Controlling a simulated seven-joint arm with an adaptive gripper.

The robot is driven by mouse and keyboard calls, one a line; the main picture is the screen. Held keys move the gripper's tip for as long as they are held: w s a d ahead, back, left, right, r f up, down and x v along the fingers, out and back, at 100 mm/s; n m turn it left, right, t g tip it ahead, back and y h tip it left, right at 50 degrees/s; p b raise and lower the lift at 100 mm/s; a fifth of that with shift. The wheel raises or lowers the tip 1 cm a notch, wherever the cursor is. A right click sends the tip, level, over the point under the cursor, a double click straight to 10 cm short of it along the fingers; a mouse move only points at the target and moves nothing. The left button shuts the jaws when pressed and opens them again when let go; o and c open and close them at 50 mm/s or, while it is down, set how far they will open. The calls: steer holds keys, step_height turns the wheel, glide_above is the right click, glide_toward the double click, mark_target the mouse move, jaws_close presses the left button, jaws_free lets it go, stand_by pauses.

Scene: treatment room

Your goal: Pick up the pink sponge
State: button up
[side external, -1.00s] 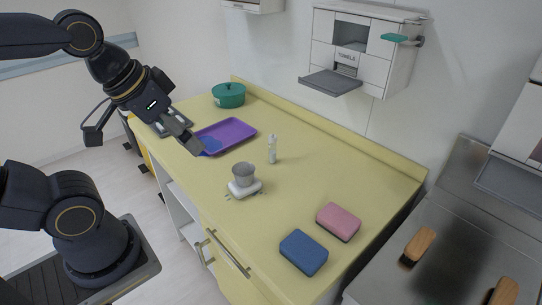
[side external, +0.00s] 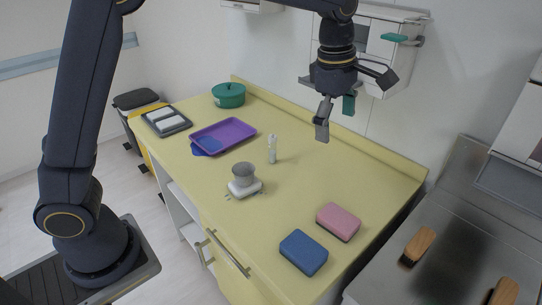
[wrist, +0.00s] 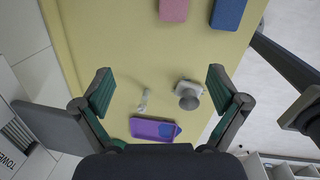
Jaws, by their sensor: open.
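The pink sponge (side external: 338,221) lies flat on the yellow counter near its right end, with the blue sponge (side external: 303,252) close in front of it. In the wrist view the pink sponge (wrist: 173,10) is at the top edge, partly cut off, left of the blue sponge (wrist: 228,13). My gripper (side external: 335,118) hangs above the back of the counter, pointing down, clear of the sponges.
A white bottle (side external: 272,149), a grey cup on a white scale (side external: 244,187), a purple tray (side external: 239,131) and a green pot (side external: 229,95) stand on the counter (side external: 300,190). A towel dispenser (side external: 391,55) hangs on the wall behind my gripper. Brushes lie on the steel surface at right.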

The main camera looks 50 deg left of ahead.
steer(key=m+g, duration=0.1)
glide_above(339, 217)
step_height(339, 217, down, 9)
steer(key=shift+y, duration=0.4)
steer(key=f, duration=0.9)
steer(key=shift+s+a+f, duration=0.25)
steer(key=shift+s+f, duration=0.05)
steer(key=shift+f, duration=0.1)
steer(key=f, duration=0.6)
steer(key=shift+w+d, duration=0.25)
steer(key=shift+d, duration=0.05)
steer(key=shift+r, duration=0.1)
steer(key=c, duration=0.8)
